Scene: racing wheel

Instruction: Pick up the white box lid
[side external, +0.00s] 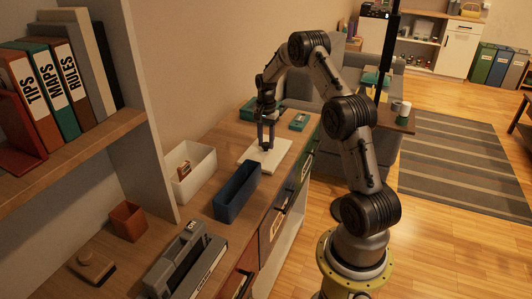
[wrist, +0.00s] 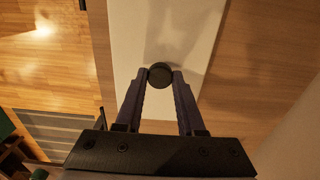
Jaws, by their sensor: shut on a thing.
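The white box lid (side external: 278,155) lies flat on the wooden cabinet top in the side view. It fills the upper middle of the wrist view (wrist: 150,30). A round black knob (wrist: 161,75) stands on the lid. My gripper (side external: 267,147) points down over the lid, and in the wrist view my gripper (wrist: 160,78) has its two fingertips shut on the knob, one on each side. I cannot tell whether the lid is resting on the surface or slightly raised.
An open white box (side external: 205,180) stands left of the lid, and a dark blue open bin (side external: 238,190) stands in front of it. A grey device (side external: 188,262) and an orange cup (side external: 128,220) are nearer. Green items (side external: 299,121) lie behind the lid. A shelf with binders (side external: 60,90) rises at left.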

